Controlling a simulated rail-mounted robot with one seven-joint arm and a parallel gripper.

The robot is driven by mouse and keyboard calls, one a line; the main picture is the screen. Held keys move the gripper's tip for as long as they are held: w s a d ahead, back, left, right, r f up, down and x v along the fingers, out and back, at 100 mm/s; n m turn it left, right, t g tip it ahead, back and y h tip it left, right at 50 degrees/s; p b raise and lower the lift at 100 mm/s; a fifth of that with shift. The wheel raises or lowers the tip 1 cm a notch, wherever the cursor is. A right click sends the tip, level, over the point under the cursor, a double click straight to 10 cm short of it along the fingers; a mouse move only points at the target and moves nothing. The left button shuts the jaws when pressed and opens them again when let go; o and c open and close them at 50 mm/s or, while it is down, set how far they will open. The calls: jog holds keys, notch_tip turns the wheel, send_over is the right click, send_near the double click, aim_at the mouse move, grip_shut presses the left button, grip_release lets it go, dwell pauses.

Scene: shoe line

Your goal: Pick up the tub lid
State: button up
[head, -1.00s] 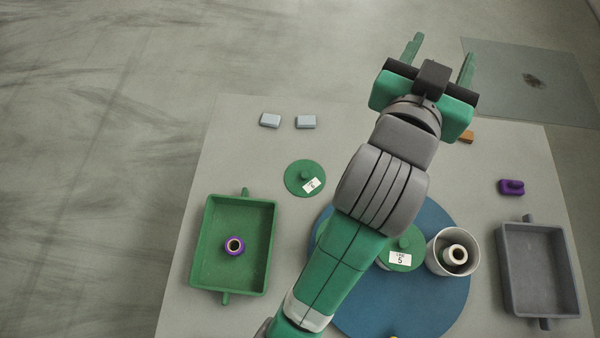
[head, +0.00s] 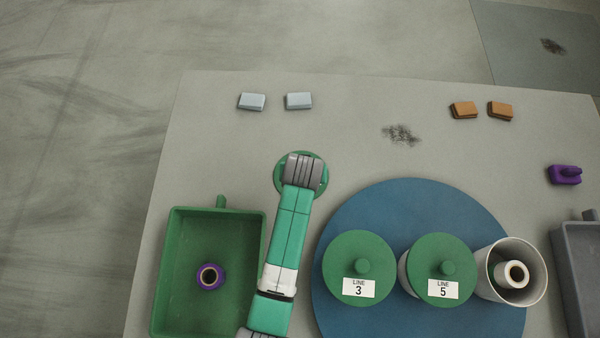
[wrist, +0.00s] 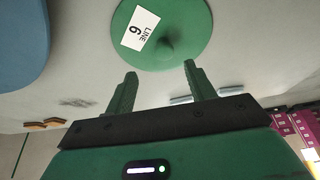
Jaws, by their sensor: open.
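A round green tub lid (wrist: 185,20) with a central knob and a white "LINE 6" label lies flat on the table in the wrist view. In the head view only the rim of this lid (head: 281,180) shows around my arm, which covers its middle. My gripper (wrist: 160,73) is open and empty, its two fingers apart and pointing toward the lid's knob. The gripper itself is hidden under my arm in the head view. Two more green lids, marked LINE 3 (head: 345,255) and LINE 5 (head: 440,255), sit on tubs.
A blue round plate (head: 400,200) carries the tubs, including an open white tub (head: 535,270) with a spool. A green tray (head: 187,270) with a purple spool (head: 210,277) stands left of my arm. Grey blocks (head: 252,102) and orange blocks (head: 464,110) lie at the back.

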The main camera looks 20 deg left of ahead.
jog(key=shift+x, duration=0.85)
jog(key=b+x, duration=0.3)
jog(key=x, duration=0.1)
jog(key=shift+s+a+f, duration=0.15)
jog(key=shift+s+a, duration=0.05)
jog(key=shift+a, duration=0.15)
jog(key=shift+w+f, duration=0.25)
jog(key=shift+f, duration=0.05)
jog(key=shift+c, duration=0.4)
jog(key=shift+r, duration=0.1)
jog(key=c, duration=1)
